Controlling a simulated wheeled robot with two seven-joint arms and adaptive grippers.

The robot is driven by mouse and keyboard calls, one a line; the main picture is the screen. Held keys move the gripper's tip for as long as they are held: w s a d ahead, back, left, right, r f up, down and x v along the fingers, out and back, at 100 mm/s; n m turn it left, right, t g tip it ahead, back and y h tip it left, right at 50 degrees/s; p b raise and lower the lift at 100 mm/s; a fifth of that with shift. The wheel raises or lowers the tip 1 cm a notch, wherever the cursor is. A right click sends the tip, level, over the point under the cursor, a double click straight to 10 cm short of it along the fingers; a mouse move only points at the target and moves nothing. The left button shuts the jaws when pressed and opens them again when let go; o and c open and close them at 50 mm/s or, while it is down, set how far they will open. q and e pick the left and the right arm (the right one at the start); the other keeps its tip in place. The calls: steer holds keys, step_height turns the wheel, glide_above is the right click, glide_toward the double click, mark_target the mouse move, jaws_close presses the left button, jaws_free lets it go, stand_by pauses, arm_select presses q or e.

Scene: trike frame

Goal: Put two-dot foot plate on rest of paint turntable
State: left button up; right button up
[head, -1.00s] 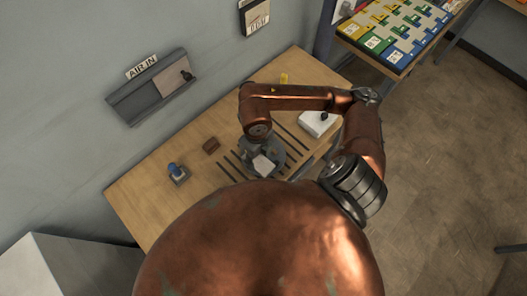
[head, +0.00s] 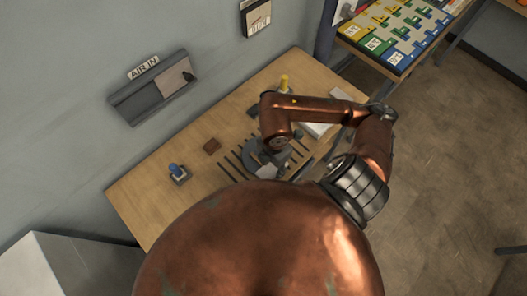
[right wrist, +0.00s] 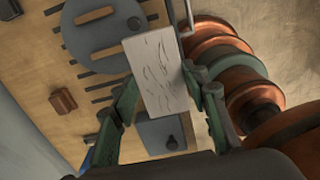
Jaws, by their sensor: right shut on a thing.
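A pale flat plate (right wrist: 160,75) with dark wavy marks is in my right gripper (right wrist: 160,82), between its two green fingers in the right wrist view. I see no dots on the side that shows. The grey round turntable (right wrist: 92,38) lies beyond the plate, with a lighter raised strip (right wrist: 95,15) and a dark knob on it. In the head view the turntable (head: 256,162) is partly covered by my right arm, and my right gripper (head: 284,155) is over its right side. The plate cannot be made out clearly there. My left gripper is out of view.
The wooden table (head: 150,200) has dark slots around the turntable. A brown block (head: 211,146) and a blue-topped item (head: 178,173) stand left of it. A yellow-topped item (head: 284,82) stands behind. A box with a black knob (right wrist: 165,132) shows in the wrist view.

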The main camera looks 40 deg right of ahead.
steer(key=w+d+f, duration=0.1)
steer(key=w+f, duration=0.1)
steer(key=w, duration=0.1)
steer(key=w+d+f, duration=0.2)
steer(key=w+f, duration=0.1)
steer(key=w+d+f, duration=0.2)
steer(key=w+f, duration=0.1)
steer(key=w, duration=0.1)
steer(key=shift+w+d+f, duration=0.25)
steer(key=shift+w+f, duration=0.3)
steer(key=shift+f, duration=0.1)
steer(key=shift+f+p, duration=0.45)
steer(key=shift+f, duration=1.1)
steer(key=shift+f, duration=0.15)
steer(key=o, duration=1.4)
